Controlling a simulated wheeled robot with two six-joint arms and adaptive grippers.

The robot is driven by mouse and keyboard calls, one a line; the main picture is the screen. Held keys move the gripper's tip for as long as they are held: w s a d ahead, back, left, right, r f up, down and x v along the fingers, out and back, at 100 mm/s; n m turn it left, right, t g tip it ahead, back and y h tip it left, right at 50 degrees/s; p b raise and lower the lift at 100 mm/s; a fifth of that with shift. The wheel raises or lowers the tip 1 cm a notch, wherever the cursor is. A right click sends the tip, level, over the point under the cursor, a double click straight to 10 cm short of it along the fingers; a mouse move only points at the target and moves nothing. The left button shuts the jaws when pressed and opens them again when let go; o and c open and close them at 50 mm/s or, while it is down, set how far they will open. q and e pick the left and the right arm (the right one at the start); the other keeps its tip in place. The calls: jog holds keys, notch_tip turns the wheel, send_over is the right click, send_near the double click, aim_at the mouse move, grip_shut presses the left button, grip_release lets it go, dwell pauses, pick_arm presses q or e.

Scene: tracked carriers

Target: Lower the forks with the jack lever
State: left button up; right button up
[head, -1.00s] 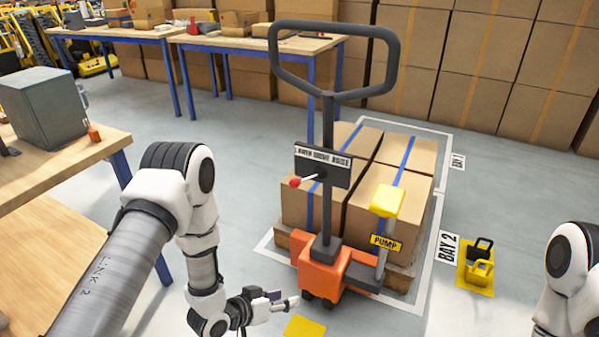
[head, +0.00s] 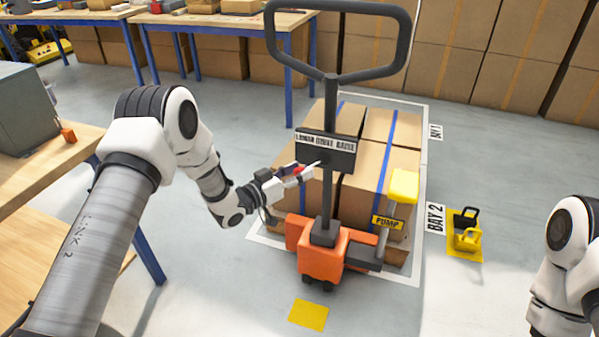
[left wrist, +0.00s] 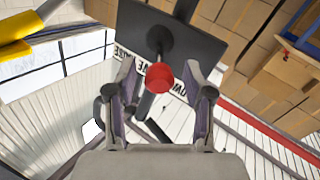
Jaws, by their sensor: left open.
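The pallet jack (head: 322,258) is orange with a dark upright post and a looped handle (head: 400,25). A dark plate (head: 325,150) on the post bears lettering. The jack lever's red knob (head: 299,170) sticks out of this plate and is partly hidden by my left gripper (head: 303,172). In the left wrist view the red knob (left wrist: 160,77) shows between the two spread fingers of my left gripper (left wrist: 161,82), which have not closed on it. The forks are hidden under the loaded pallet. My right gripper is out of view.
Strapped cartons (head: 375,160) stand on the pallet behind the post. A yellow pump pedal (head: 404,186) is at the jack's right. A yellow floor patch (head: 309,315) lies in front, and a yellow block (head: 466,238) stands right. A workbench (head: 60,160) is at the left.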

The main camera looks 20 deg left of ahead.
pick_arm(q)
jog(key=shift+w+d, duration=0.2)
jog(key=shift+w, duration=0.05)
grip_shut()
jog(key=shift+s+d+y, duration=0.1)
jog(key=shift+d+y, duration=0.05)
jog(key=shift+y, duration=0.15)
jog(key=shift+s+d+n+t+y+p, duration=0.1)
jog(key=shift+s+d+n+t+y, duration=0.1)
jog(key=shift+d+n+t+y, duration=0.3)
jog(key=shift+s+d+n+t+y+p, duration=0.2)
jog(key=shift+d+n+y, duration=0.25)
jog(key=shift+d+y, duration=0.3)
jog(key=shift+s+d+n+t+y+p, duration=0.1)
jog(key=shift+s+d+n+t+y, duration=0.15)
jog(key=shift+d+n+y, duration=0.35)
jog(key=shift+d, duration=0.15)
